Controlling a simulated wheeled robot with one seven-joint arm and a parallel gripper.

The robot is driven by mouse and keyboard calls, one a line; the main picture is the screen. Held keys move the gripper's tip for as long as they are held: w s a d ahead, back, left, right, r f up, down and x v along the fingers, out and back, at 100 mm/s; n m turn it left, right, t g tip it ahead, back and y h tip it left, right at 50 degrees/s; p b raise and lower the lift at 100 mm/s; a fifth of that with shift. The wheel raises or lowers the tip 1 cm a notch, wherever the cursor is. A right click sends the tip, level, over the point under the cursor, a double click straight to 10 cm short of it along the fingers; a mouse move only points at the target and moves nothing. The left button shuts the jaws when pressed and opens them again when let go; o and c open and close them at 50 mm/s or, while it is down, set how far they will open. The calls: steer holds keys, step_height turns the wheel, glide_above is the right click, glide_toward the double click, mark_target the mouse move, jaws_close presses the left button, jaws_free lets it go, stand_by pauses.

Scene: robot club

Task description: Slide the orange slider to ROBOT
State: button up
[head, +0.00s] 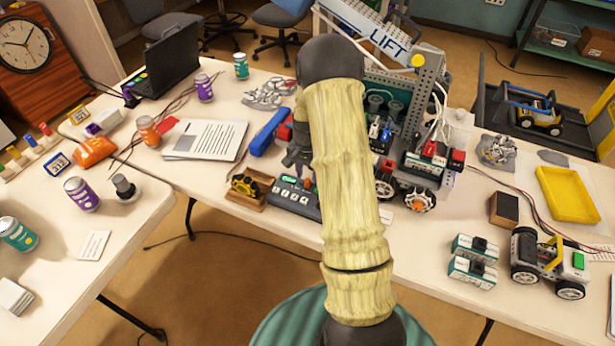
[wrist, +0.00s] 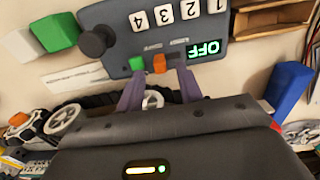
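The dark control box (head: 288,196) sits at the front edge of the table in the head view, partly hidden by my arm. In the wrist view the control box (wrist: 120,20) appears upside down, with a lit display (wrist: 205,50) reading OFF. The orange slider (wrist: 159,63) is on the face of the box, near its edge. A small green piece (wrist: 136,63) is beside it. My gripper (wrist: 160,74) is open, with its two fingertips at the box edge on either side of the orange slider. In the head view my gripper (head: 300,160) is mostly hidden. I cannot make out the word ROBOT.
A black knob (wrist: 95,40) and white numbered keys are on the box. A yellow part on a wooden stand (head: 250,188) is left of the box. A blue block (head: 269,133) lies behind. A wheeled robot (head: 410,180) stands to the right.

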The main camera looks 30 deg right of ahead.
mark_target(300, 184)
steer(key=shift+f, duration=1.2)
steer(key=shift+c, duration=0.3)
jaws_close()
steer(key=shift+w, duration=0.1)
steer(key=shift+w+a+r, duration=0.1)
steer(key=shift+w+a, duration=0.7)
steer(key=shift+w, duration=0.15)
steer(key=shift+o, duration=0.3)
jaws_free()
steer(key=shift+w+a, duration=0.1)
